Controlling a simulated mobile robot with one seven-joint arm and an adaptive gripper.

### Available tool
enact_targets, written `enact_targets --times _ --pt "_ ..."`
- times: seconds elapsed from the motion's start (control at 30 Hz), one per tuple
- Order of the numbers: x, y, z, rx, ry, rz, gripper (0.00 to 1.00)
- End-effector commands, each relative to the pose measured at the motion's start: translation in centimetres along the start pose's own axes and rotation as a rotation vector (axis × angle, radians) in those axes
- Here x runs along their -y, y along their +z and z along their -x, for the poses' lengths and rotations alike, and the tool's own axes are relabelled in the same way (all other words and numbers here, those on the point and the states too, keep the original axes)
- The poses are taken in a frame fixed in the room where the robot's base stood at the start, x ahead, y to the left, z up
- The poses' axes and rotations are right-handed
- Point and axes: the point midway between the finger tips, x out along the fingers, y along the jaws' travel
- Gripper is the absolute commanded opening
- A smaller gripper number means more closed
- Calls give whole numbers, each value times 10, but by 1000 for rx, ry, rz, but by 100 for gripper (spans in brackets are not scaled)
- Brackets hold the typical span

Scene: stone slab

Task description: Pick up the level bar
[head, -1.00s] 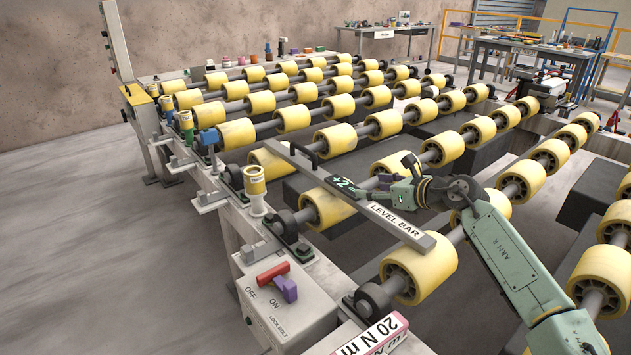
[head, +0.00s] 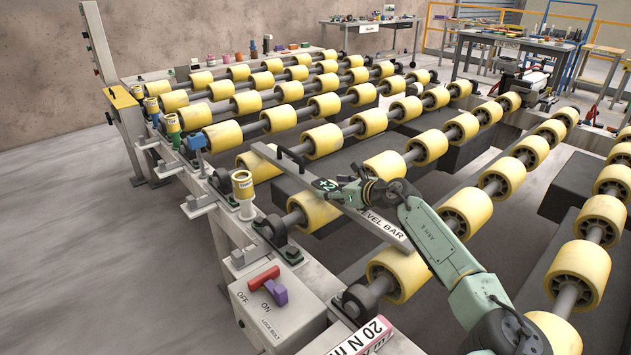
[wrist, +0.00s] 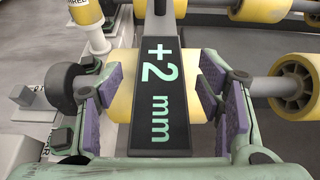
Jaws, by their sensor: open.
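The level bar (head: 268,152) is a long grey bar lying across the yellow rollers, with a black handle near its far end and a white "LEVEL BAR" label. My gripper (head: 347,184) is over the bar's middle, by its dark "+2 mm" display. In the wrist view the display (wrist: 160,85) runs between the two purple-padded fingers of my gripper (wrist: 155,88). The fingers are open, one on each side of the bar, with a gap on both sides. My arm hides part of the bar and its label in the head view.
Yellow rollers (head: 322,140) on grey shafts surround the bar. A lock bolt box (head: 262,318) with red and purple handles stands at the front left, near a "20 N m" label (head: 362,338). A yellow cup-like piece (head: 242,184) stands on the frame left of the bar.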

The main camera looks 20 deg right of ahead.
Motion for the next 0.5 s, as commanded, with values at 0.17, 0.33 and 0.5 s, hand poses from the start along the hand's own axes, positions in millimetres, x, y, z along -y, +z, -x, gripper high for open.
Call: enact_targets --times 0.17,0.33,0.5 --pt "0 0 0 0 0 -1 60" --pt "0 0 0 1 0 -1 49" --pt "0 0 0 1 0 -1 38"
